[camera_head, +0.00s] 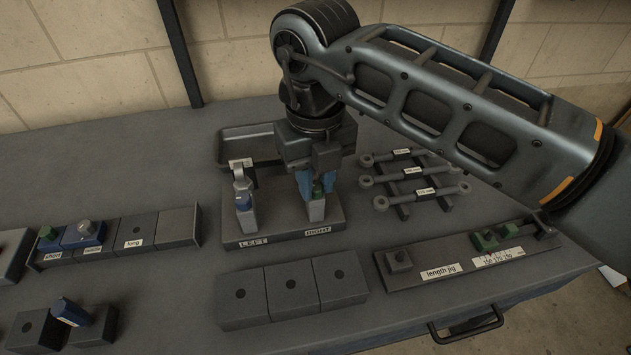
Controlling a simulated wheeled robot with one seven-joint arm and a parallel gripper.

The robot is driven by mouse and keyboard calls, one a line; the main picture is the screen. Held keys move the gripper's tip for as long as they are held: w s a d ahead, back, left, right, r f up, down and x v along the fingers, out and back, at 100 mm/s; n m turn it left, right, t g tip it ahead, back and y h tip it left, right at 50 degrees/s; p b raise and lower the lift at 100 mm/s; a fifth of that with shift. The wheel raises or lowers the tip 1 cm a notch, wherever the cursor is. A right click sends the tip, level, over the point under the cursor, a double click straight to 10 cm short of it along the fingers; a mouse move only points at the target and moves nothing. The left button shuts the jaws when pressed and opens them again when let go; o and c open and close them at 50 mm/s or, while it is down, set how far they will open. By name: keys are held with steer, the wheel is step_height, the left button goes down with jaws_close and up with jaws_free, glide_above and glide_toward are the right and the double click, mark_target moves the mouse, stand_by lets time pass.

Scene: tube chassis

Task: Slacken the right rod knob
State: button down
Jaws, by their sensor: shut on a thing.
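The stand (285,234) has one post beside its LEFT label and one beside its RIGHT label. My gripper (316,188) points down over the right post (315,211), with its blue fingertips on either side of the post's top.
Rods (415,172) with labels lie on a rack right of the stand. A length jig (430,262) lies at the front right. Grey blocks (290,288) stand in front. A row of labelled blocks (134,232) is at left. A shallow tray (232,146) sits behind.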

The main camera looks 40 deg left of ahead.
mark_target(316, 186)
steer(key=shift+n, duration=0.5)
steer(key=c, duration=0.9)
jaws_free()
steer(key=shift+r, duration=0.1)
steer(key=shift+r+b, duration=0.6)
steer(key=shift+r, duration=3.2)
